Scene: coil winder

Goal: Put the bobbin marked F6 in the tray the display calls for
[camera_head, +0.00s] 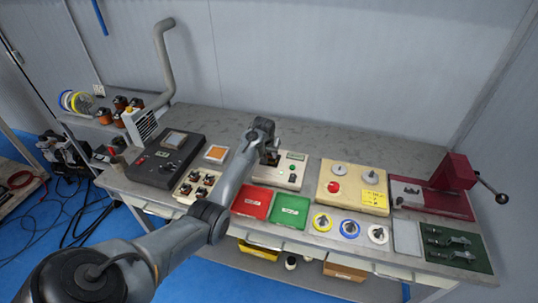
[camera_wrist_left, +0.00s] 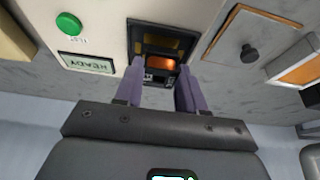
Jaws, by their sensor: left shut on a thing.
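My left gripper (camera_head: 268,150) is over the cream tester box (camera_head: 291,180). In the left wrist view its two purple fingers (camera_wrist_left: 159,85) are shut on a bobbin (camera_wrist_left: 160,62) with an orange copper winding and dark ends. The bobbin is at the tester's dark square socket (camera_wrist_left: 143,28); I cannot tell whether it is fully seated. Its mark is not readable. The tester's display (camera_wrist_left: 88,63) reads READY, beside a green button (camera_wrist_left: 69,23). A red tray (camera_head: 252,203) and a green tray (camera_head: 290,208) lie in front of the tester. My right gripper is not in view.
A light holder with several bobbins (camera_head: 196,186) stands left of my forearm, near a dark instrument box (camera_head: 168,158). Right are a box with a red button (camera_head: 335,187), several wire spools (camera_head: 349,228) and a dark red press (camera_head: 455,174). The bench back is clear.

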